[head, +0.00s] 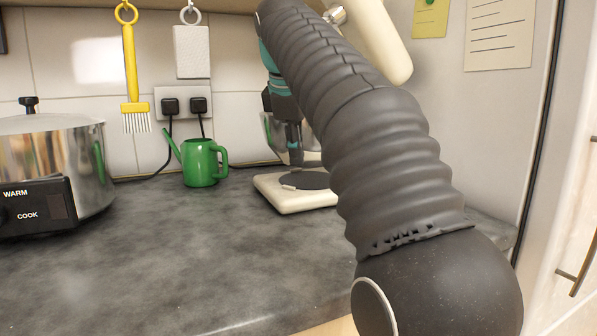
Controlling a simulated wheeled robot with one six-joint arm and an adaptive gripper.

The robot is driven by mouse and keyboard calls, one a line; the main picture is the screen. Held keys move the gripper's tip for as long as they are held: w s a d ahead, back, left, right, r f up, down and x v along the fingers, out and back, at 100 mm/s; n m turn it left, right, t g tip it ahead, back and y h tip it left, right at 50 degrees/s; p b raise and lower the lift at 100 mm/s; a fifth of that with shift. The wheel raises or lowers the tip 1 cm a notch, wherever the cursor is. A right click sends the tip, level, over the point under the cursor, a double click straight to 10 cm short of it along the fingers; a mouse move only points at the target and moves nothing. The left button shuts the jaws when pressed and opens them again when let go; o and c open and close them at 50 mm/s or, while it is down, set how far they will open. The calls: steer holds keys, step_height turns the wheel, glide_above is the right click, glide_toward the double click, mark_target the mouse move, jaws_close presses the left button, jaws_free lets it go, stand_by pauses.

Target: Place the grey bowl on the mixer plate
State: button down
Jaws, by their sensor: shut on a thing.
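The mixer is cream, with its tilted head (380,38) at the upper middle and its base (275,199) on the counter. The round dark mixer plate (312,181) lies on the base, partly covered by my arm. The grey bowl (309,137) is a shiny metal shape just above and behind the plate, mostly hidden by my gripper and arm. My gripper (294,150) points down, shut on the bowl. I cannot tell whether the bowl touches the plate.
A green watering can (201,163) stands left of the mixer. A steel cooker (62,160) stands at the far left. A yellow brush (131,70) hangs on the tiled wall near plugged sockets (183,104). The front counter (190,255) is clear.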

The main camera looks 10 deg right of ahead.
steer(key=shift+f+b, duration=0.65)
steer(key=shift+f, duration=1.15)
steer(key=shift+f, duration=0.1)
steer(key=c, duration=1.1)
jaws_free()
steer(key=p+v, duration=0.3)
steer(key=v, duration=0.9)
